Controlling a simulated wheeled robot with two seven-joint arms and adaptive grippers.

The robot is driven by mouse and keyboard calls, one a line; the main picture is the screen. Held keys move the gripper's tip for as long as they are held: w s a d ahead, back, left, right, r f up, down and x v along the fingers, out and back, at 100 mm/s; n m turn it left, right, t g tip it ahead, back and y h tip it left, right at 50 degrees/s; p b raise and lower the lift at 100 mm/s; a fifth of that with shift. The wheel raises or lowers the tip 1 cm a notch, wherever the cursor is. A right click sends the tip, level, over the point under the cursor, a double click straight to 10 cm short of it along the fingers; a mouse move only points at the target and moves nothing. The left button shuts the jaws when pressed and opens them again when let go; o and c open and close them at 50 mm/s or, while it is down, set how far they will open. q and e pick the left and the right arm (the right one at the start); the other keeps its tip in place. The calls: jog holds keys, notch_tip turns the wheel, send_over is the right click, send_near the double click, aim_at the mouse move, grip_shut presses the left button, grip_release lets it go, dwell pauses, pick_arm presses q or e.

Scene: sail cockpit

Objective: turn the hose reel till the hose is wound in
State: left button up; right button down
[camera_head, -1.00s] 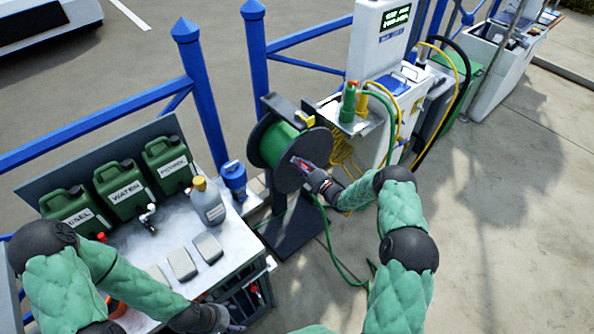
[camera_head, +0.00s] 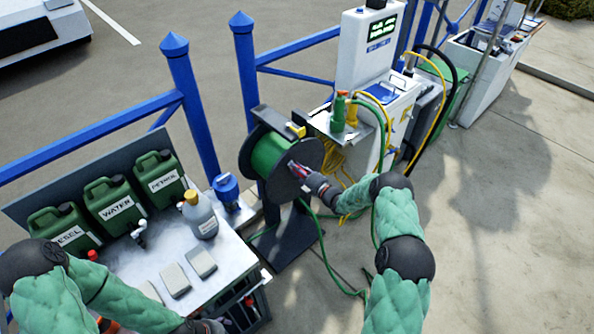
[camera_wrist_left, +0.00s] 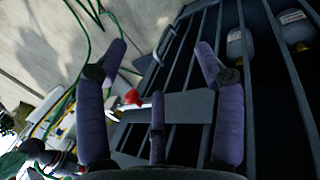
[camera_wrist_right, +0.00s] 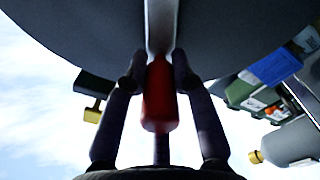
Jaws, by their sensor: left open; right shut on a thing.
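The hose reel (camera_head: 318,152) has dark round flanges and green hose wound on its drum (camera_head: 268,155); it stands on a dark post. My right gripper (camera_head: 296,167) is at the reel's near flange. In the right wrist view my right gripper (camera_wrist_right: 158,80) is shut on a red crank handle (camera_wrist_right: 158,98) in front of the dark flange. Loose green hose (camera_head: 325,255) hangs from the reel and runs over the ground to the right. My left gripper (camera_wrist_left: 160,75) is open and empty, near a dark slatted rack (camera_wrist_left: 190,105) under the bench; in the head view it is at the bottom edge.
A bench (camera_head: 215,262) at left bears green canisters (camera_head: 118,205), a grey bottle (camera_head: 200,215) and grey blocks (camera_head: 201,262). Blue railing (camera_head: 190,100) runs behind. A white service pillar (camera_head: 365,50) with yellow hoses stands right of the reel.

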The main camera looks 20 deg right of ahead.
jog(key=c, duration=1)
grip_release()
jog(key=shift+w+d+r, duration=0.1)
jog(key=shift+r, duration=0.2)
jog(key=shift+f, duration=0.1)
jog(key=shift+f, duration=0.1)
jog(key=v, duration=1.2)
